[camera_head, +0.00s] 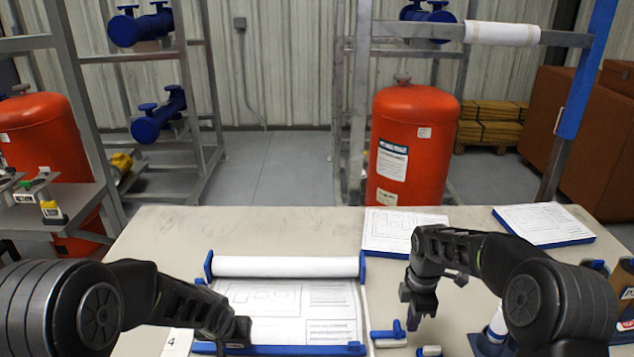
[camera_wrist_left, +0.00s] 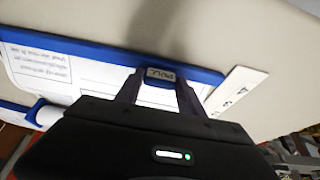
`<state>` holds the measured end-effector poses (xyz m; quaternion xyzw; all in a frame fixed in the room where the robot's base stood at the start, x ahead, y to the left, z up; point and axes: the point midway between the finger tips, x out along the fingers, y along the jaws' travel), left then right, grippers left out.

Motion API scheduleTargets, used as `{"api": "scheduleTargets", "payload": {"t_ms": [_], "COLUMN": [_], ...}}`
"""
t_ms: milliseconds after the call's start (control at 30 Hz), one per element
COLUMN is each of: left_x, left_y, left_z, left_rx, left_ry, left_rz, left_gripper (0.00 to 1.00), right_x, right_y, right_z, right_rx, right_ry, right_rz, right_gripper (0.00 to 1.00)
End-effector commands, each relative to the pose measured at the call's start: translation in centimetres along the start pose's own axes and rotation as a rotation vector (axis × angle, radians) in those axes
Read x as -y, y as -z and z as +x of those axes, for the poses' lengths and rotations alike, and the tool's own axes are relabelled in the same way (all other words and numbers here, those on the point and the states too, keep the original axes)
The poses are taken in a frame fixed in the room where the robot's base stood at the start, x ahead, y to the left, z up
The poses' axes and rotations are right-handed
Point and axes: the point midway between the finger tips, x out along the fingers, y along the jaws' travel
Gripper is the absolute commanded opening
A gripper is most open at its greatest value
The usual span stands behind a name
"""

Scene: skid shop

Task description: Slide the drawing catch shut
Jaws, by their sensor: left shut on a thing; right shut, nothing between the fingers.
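A drawing sheet (camera_head: 335,300) extends from a white roll (camera_head: 288,266) between blue end brackets on the table. A blue bar (camera_head: 300,350) runs along its near edge. My left gripper (camera_head: 238,335) is shut on the bar's blue pull tab (camera_wrist_left: 160,76), labelled PULL, between its fingers in the left wrist view. To the right of the sheet is a small blue and white piece (camera_head: 388,334), which looks like the catch; its exact position along its track cannot be told. My right gripper (camera_head: 420,312) is shut and empty, above and slightly right of that piece.
A second small blue and white piece (camera_head: 428,350) lies at the near edge. Drawing boards (camera_head: 395,228) and (camera_head: 543,224) lie at the back right. Bottles stand far right. The table (camera_head: 220,228) is clear behind the roll.

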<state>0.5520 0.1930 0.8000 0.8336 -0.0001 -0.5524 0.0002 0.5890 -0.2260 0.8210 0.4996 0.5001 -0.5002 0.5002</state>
Motion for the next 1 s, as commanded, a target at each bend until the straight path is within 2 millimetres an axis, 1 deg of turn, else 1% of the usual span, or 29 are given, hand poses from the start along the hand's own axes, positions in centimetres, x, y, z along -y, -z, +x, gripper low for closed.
{"api": "scheduleTargets", "payload": {"t_ms": [33, 300, 667, 1000], "left_x": [0.0, 0.0, 0.0, 0.0], "left_y": [-0.4, -0.5, -0.5, -0.5], "left_z": [0.1, 0.1, 0.1, 0.1], "left_rx": [0.011, 0.011, 0.012, 0.012], "left_ry": [0.002, 0.002, 0.002, 0.002], "left_rz": [0.001, 0.001, 0.001, 0.001], "left_gripper": [0.10, 0.10, 0.10, 0.10], "right_x": [0.0, 0.0, 0.0, 0.0], "right_y": [0.0, 0.0, 0.0, 1.0], "right_z": [0.3, 1.0, 1.1, 1.1], "right_rx": [0.000, 0.000, 0.000, -0.001], "right_ry": [0.001, -0.001, 0.000, 0.000], "right_rz": [0.000, 0.000, 0.000, 0.000], "right_gripper": [0.00, 0.00, 0.00, 0.00]}}
